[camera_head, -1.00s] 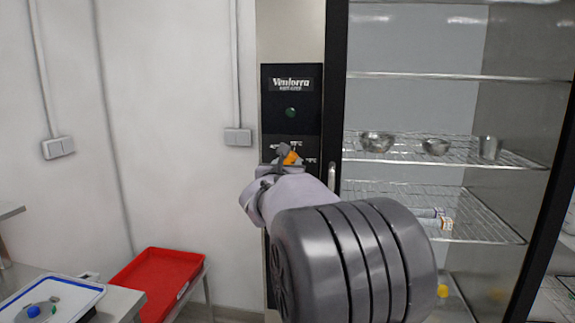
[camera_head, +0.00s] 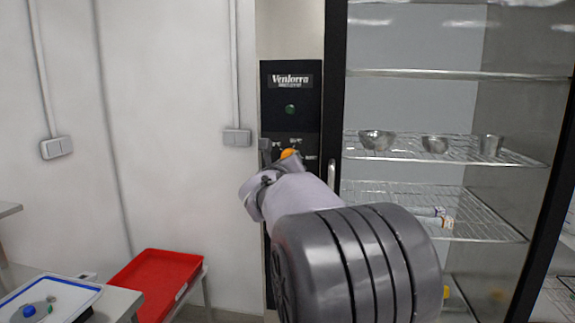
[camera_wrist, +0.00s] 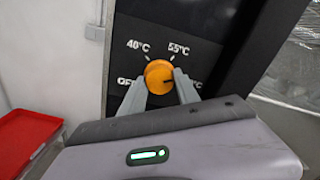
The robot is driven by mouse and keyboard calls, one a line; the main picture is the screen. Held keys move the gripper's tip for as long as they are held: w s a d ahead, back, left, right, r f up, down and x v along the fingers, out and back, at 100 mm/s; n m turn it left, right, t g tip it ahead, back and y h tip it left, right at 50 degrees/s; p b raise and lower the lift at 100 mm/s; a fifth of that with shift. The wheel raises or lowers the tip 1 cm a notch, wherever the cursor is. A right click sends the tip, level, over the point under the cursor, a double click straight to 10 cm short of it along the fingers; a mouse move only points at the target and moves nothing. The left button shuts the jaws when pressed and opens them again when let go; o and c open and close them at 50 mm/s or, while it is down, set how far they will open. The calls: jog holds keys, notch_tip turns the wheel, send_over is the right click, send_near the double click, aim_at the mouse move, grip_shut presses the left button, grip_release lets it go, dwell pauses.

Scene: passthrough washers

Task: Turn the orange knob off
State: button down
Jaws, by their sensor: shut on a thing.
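The orange knob (camera_wrist: 158,75) is on a black control panel (camera_wrist: 195,20) marked OFF at its left, 40°C at upper left and 55°C at upper right. A further label at its right is partly covered. My gripper (camera_wrist: 159,88) has one finger on each side of the knob and is shut on it. I cannot tell clearly where the knob points. In the head view the knob (camera_head: 287,154) shows just above my wrist, which hides the lower panel, and one finger stands at its left.
A glass-fronted cabinet with wire shelves (camera_head: 400,190) and metal bowls (camera_head: 376,140) is at the right of the panel. A red tray (camera_head: 158,282) stands low at the left.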

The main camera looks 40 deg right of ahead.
jog(key=shift+w+r+m+p, duration=0.15)
jog(key=shift+m+p, duration=2.15)
jog(key=shift+m, duration=3.65)
jog(key=shift+s+r+m+p, duration=0.2)
jog(key=shift+m+p, duration=2.15)
jog(key=shift+m, duration=3.65)
jog(key=shift+w+r+m+p, duration=0.2)
jog(key=shift+m+p, duration=2.1)
jog(key=shift+m, duration=3.65)
